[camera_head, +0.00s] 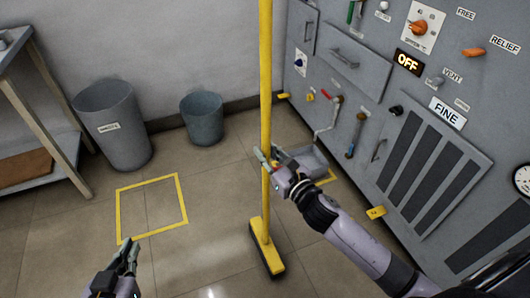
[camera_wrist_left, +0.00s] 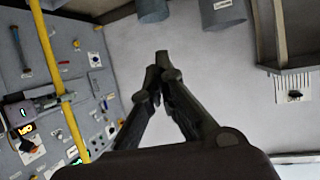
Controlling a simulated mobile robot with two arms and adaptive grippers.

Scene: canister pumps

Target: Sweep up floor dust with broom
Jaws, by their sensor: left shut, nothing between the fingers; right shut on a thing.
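A yellow broom (camera_head: 265,95) stands nearly upright in the middle of the head view, its dark-bristled head (camera_head: 266,250) low near the floor. My right gripper (camera_head: 270,165) is shut on the broom handle. The handle also shows at the left of the left wrist view (camera_wrist_left: 52,62). My left gripper (camera_head: 129,252) is shut and empty at the bottom left, apart from the broom; its closed fingers show in the left wrist view (camera_wrist_left: 161,68). I cannot make out dust on the floor. A grey dustpan-like thing (camera_head: 306,160) is partly hidden behind my right gripper.
A yellow floor square (camera_head: 183,205) lies left of the broom. A large grey bin (camera_head: 112,135) and a smaller bin (camera_head: 203,120) stand by the wall. A shelf (camera_head: 35,110) is at far left; a grey panel cabinet (camera_head: 365,85) fills the right. The middle floor is clear.

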